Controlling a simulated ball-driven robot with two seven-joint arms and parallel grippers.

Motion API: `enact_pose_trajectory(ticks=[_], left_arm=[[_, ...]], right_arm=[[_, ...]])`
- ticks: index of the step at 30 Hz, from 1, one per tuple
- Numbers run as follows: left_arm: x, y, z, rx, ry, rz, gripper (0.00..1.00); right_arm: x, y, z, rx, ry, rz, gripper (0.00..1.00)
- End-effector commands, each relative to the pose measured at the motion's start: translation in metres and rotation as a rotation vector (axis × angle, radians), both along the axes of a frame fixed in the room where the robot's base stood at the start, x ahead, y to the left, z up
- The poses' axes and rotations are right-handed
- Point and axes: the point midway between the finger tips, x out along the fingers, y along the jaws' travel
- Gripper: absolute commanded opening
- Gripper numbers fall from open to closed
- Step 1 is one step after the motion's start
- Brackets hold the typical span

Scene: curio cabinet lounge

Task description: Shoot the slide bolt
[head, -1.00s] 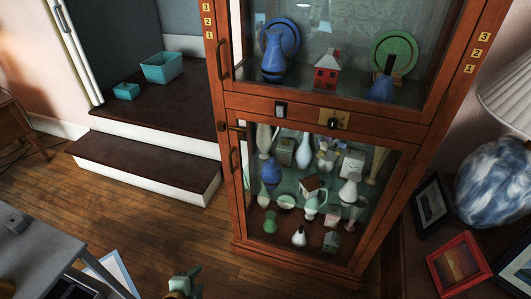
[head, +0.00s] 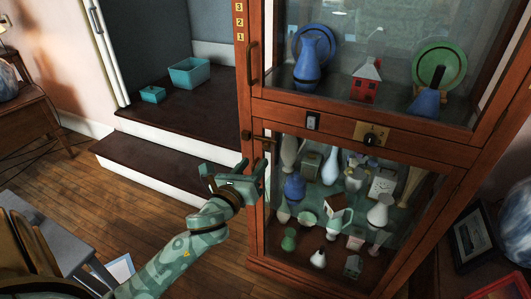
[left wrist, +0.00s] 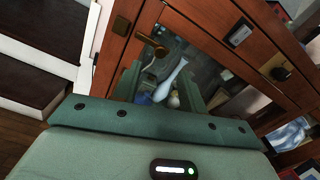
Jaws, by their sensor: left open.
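A small dark brass fitting (head: 266,138) that looks like the slide bolt is at the upper left corner of the lower glass door. A small square brown block (head: 247,135) sits on the cabinet frame just left of it. In the left wrist view the brass piece (left wrist: 153,45) has a rounded knob and the block (left wrist: 121,25) is beside it with a gap between. My left gripper (head: 238,168) is open and empty, just below and left of the fitting, apart from it. In the left wrist view its two fingers (left wrist: 160,86) stand apart before the glass. My right gripper is not in view.
The wooden cabinet (head: 345,117) holds vases and ornaments behind glass. A brass plate with a black knob (head: 371,138) and a small switch-like plate (head: 312,121) are on its middle rail. Dark steps (head: 165,165) lie left. A grey table (head: 48,235) is at lower left.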

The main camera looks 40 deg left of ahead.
Motion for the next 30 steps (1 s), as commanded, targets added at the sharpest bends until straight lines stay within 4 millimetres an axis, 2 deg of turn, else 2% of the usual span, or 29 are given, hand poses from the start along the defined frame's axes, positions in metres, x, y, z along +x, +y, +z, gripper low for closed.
enact_pose_trajectory(ticks=[3,9,14,22,25,27,30], left_arm=[[0.029,0.006,-0.005,0.000,0.002,-0.001,0.42],[0.060,0.014,-0.004,-0.002,0.001,-0.001,0.42],[0.070,0.017,-0.002,-0.001,0.002,-0.001,0.42],[0.071,0.017,-0.001,-0.002,0.000,0.000,0.42],[0.071,0.017,-0.001,-0.003,0.000,0.000,0.14],[0.071,0.017,-0.001,-0.003,0.000,0.000,0.00],[0.071,0.017,-0.001,-0.003,0.000,0.000,0.00]], right_arm=[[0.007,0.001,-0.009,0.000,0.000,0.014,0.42],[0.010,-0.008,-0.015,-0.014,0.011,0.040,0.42],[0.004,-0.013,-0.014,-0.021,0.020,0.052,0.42],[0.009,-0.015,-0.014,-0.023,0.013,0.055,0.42],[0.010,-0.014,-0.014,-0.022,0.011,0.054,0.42],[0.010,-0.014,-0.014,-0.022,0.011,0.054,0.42],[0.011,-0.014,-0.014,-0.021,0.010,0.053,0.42]])
